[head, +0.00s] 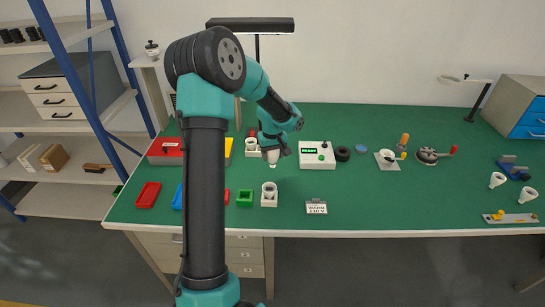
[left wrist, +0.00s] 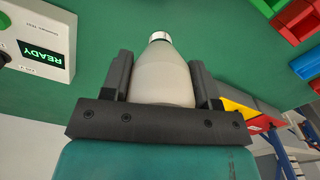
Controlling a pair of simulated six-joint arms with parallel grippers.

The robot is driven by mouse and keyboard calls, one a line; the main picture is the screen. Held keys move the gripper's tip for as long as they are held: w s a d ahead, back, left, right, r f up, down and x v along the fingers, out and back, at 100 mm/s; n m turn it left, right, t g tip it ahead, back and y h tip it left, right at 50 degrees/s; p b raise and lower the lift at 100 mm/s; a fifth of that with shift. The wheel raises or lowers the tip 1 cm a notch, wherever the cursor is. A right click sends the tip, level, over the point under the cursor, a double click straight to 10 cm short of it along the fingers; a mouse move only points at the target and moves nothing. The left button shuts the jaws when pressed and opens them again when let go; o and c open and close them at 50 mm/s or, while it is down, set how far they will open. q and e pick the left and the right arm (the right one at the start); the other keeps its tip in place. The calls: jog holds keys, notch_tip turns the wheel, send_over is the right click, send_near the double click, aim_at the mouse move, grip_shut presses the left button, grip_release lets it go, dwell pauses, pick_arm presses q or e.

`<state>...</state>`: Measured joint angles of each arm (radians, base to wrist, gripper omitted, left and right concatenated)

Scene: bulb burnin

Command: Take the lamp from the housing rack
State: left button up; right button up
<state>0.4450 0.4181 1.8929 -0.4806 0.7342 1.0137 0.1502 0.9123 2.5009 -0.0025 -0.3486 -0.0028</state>
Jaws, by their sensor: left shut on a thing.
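The lamp (left wrist: 163,75) is a whitish bulb with a silver metal cap, seen in the left wrist view between the two dark fingers of my left gripper (left wrist: 160,92). The fingers are shut on its body, and the cap points away from the palm. In the head view my left gripper (head: 271,147) points down over the green bench, with the lamp (head: 273,158) below its fingers. The lamp appears held just above the bench; any contact is unclear. A white rack (head: 251,152) with a round holder stands just left of the gripper. My right gripper is not in view.
A white tester box (head: 317,162) with a READY display stands right of the gripper. A white block with a cup (head: 269,200) and a small sign (head: 316,208) are nearer the front. Red, blue and green bins (head: 245,198) lie left.

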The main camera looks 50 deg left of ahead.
pick_arm(q)
jog(key=shift+r, duration=1.4)
